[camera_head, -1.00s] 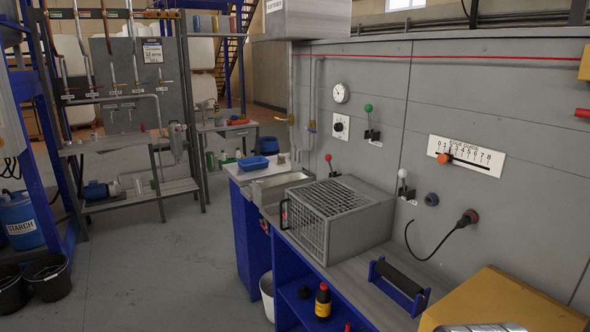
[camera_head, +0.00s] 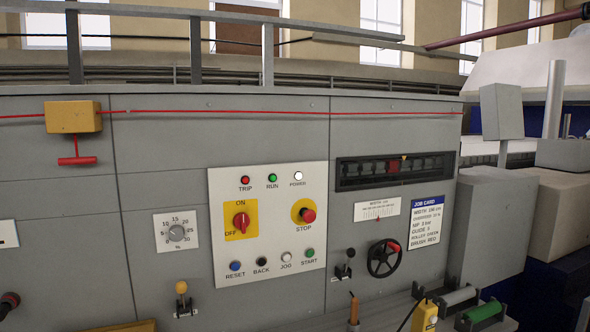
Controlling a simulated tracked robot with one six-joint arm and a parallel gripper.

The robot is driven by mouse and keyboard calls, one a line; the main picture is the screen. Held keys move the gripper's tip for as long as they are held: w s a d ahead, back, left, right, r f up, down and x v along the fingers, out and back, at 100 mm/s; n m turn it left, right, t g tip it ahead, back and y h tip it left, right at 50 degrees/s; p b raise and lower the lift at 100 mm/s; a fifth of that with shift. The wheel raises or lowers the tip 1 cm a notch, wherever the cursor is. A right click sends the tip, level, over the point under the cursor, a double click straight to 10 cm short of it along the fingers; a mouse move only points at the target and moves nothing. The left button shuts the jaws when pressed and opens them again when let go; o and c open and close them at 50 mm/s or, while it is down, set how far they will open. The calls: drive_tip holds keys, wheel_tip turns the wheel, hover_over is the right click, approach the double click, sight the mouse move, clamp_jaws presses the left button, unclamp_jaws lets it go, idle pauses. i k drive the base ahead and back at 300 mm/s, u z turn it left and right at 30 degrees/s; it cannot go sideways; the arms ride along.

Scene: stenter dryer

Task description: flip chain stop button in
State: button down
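A red mushroom button (camera_head: 308,215) on a round yellow backing, labelled STOP, sits at the right of a white control panel (camera_head: 225,262). It appears to stand out from the panel; whether it is pressed in I cannot tell. No label reading chain stop is legible. A red ON/OFF rotary switch (camera_head: 241,220) on a yellow plate is to its left. TRIP, RUN and POWER lamps are above; RESET, BACK, JOG and START buttons are below. My gripper is not in view.
A black handwheel (camera_head: 384,258) and a small black lever (camera_head: 344,264) are right of the panel. A percent dial (camera_head: 177,233) and a yellow-knobbed lever (camera_head: 182,290) are to its left. A red pull cord runs above with a red T-handle (camera_head: 77,160). Rollers (camera_head: 458,297) lie at lower right.

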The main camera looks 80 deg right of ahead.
sight(309, 216)
drive_tip(key=z, duration=2.9)
